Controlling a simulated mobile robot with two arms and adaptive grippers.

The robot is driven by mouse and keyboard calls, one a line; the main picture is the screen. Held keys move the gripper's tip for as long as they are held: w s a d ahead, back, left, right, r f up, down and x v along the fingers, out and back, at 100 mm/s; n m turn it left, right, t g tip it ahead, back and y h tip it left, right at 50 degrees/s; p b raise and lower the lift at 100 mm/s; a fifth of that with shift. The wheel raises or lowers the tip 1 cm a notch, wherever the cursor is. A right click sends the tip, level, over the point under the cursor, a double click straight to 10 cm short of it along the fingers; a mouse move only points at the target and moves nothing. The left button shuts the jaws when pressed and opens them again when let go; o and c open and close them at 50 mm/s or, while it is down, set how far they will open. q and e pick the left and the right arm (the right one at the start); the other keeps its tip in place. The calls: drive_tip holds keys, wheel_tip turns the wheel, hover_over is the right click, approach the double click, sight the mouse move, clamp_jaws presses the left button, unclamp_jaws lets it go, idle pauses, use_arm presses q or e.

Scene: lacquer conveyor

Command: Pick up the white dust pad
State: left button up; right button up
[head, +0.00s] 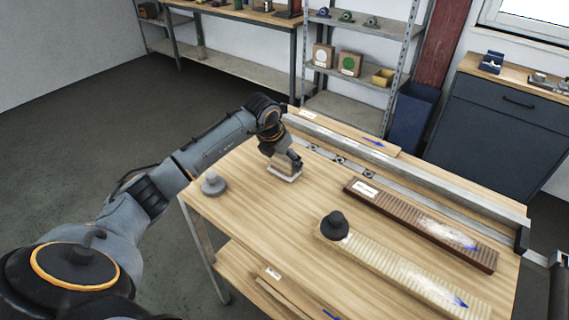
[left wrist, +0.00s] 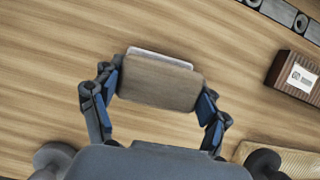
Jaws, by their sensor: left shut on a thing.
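The white dust pad (head: 285,176) is a small block with a white base, at the far left part of the wooden table. In the left wrist view its brown-grey top (left wrist: 160,82) faces the camera, and a white strip shows along the upper edge. My left gripper (head: 288,166) reaches down over the pad from above. In the left wrist view its two blue-padded fingers (left wrist: 160,92) are at the pad's left and right ends, shut on it. The pad is at or very near the tabletop; I cannot tell if it touches. My right gripper is not in view.
A grey knobbed tool (head: 214,185) stands left of the pad. A black knobbed tool (head: 334,226) stands on the pale board (head: 400,272). A dark brown board (head: 420,224) and a metal rail (head: 400,170) lie to the right. Bare tabletop (head: 265,215) lies in front of the pad.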

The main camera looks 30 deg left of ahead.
use_arm(q)
drive_tip(key=shift+w+r+b, duration=0.1)
drive_tip(key=shift+r+b, duration=0.4)
drive_tip(key=shift+r, duration=0.15)
drive_tip(key=s+d+r+b, duration=0.4)
drive_tip(key=s+d+r, duration=0.5)
drive_tip(key=s+r, duration=0.1)
drive_tip(key=shift+s+d+r, duration=0.25)
drive_tip(key=shift+r, duration=0.6)
